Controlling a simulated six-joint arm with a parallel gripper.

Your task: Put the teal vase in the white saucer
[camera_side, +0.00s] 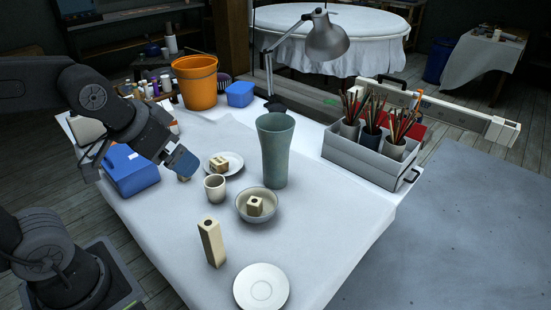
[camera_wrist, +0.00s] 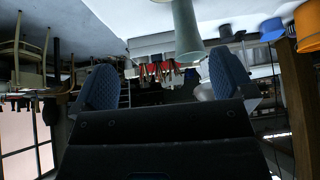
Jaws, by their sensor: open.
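The teal vase (camera_side: 275,150) stands upright on the white-covered table, right of centre in the side view. It also shows upside down at the top of the wrist view (camera_wrist: 187,32). An empty white saucer (camera_side: 262,287) lies at the table's front, apart from the vase. My gripper (camera_side: 182,163) is raised over the table's left part, well left of the vase. In the wrist view its two blue fingers (camera_wrist: 164,82) are spread wide with nothing between them.
A bowl (camera_side: 243,214) with a small block, a cup (camera_side: 215,193) and a tall beige vase (camera_side: 208,244) stand between gripper and saucer. A second plate (camera_side: 236,168) holds a beige block. A grey brush crate (camera_side: 350,156) stands right. A blue container (camera_side: 130,174) is near my arm.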

